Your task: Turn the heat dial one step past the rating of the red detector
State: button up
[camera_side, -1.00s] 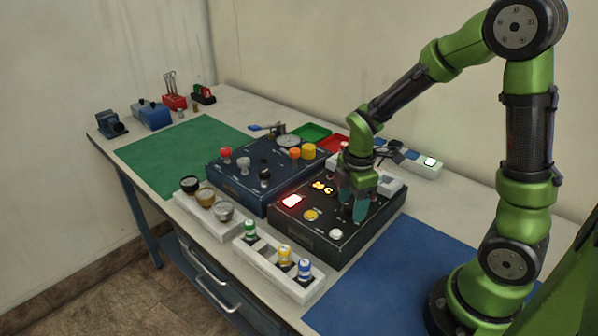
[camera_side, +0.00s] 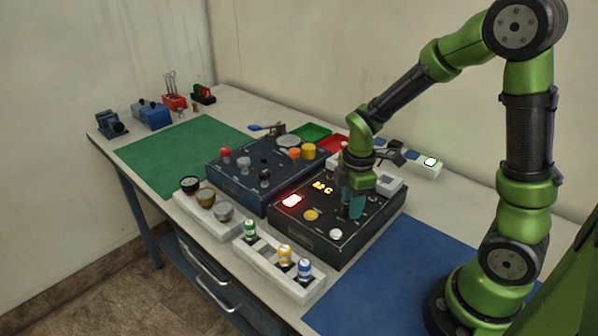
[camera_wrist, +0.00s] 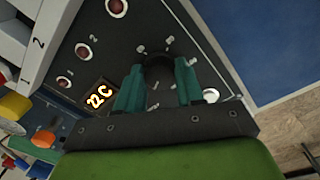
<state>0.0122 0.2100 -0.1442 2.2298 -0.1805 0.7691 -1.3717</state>
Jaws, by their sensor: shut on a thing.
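The heat dial (camera_wrist: 159,61) is a dark knob on the black box (camera_side: 320,247), partly hidden by my fingers. My gripper (camera_wrist: 160,67) is shut on it, with one teal finger on each side. In the side view my gripper (camera_side: 354,206) is low over the box top and hides the dial. A lit display (camera_wrist: 100,94) on the box seems to read 22 C; it also glows in the side view (camera_side: 322,187). A holder (camera_side: 254,261) in front carries green (camera_side: 250,230), yellow (camera_side: 285,255) and blue (camera_side: 305,268) capped pieces. I cannot pick out a red detector.
The blue mat (camera_side: 385,285) and green mat (camera_side: 180,150) have clear room.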

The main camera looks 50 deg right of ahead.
jog(key=m, duration=0.9)
jog(key=shift+a+m, duration=0.1)
jog(key=shift+m, duration=0.2)
jog(key=m, duration=0.4)
jog(key=shift+m+g, duration=0.3)
jog(key=shift+g, duration=0.1)
jog(key=m, duration=0.4)
jog(key=shift+w+a+m, duration=0.1)
jog(key=shift+m, duration=0.2)
jog(key=m, duration=0.8)
jog(key=shift+w, duration=0.1)
jog(key=m, duration=0.3)
jog(key=shift+m, duration=0.3)
jog(key=shift+m+y, duration=0.3)
jog(key=shift+m, duration=1.6)
